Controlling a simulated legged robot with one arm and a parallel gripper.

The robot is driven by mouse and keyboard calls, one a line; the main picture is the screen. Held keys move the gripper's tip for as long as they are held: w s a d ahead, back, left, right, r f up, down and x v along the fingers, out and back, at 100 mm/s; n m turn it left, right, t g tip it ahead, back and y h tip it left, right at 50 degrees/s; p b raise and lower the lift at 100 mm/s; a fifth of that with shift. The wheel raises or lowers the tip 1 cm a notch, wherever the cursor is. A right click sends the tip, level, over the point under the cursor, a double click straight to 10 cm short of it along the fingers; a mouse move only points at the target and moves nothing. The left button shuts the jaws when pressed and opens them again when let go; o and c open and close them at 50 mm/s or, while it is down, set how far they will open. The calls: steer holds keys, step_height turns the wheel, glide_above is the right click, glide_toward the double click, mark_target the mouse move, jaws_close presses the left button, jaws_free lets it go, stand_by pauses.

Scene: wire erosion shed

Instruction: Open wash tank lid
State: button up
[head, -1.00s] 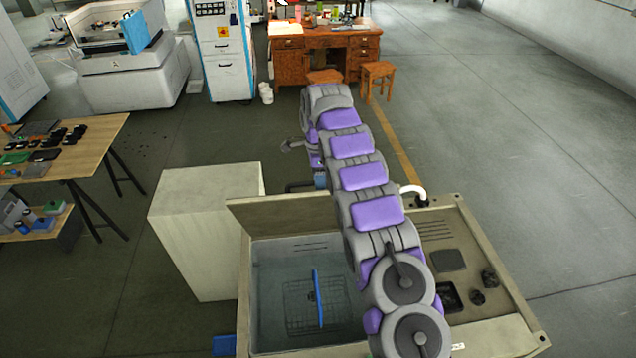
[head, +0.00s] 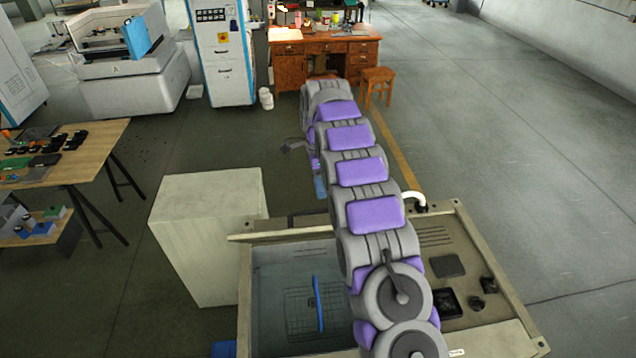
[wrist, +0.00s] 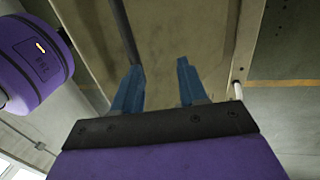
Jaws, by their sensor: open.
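The wash tank (head: 243,300) stands in front of me in the head view, its basin showing water and a wire basket with a blue handle (head: 319,303). Its beige lid (head: 285,237) stands raised over the back of the basin, seen nearly edge-on, with a dark bar (head: 291,218) behind it. My gripper (wrist: 158,75) is open in the wrist view, with blue fingers pointing at a beige panel; contact cannot be told. In the head view my arm hides most of the gripper and the lid's right part.
A pale box-shaped cabinet (head: 205,235) stands close behind the tank on the left. A white tap (head: 413,197) rises at the tank's back right. A wooden table (head: 95,150) with parts is at the far left. The floor on the right is clear.

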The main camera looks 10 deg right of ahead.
steer(key=s+r+b, duration=0.1)
steer(key=s+b, duration=0.1)
steer(key=s, duration=1.2)
steer(key=shift+r+b, duration=0.15)
steer(key=shift+b, duration=0.15)
steer(key=shift+d, duration=0.1)
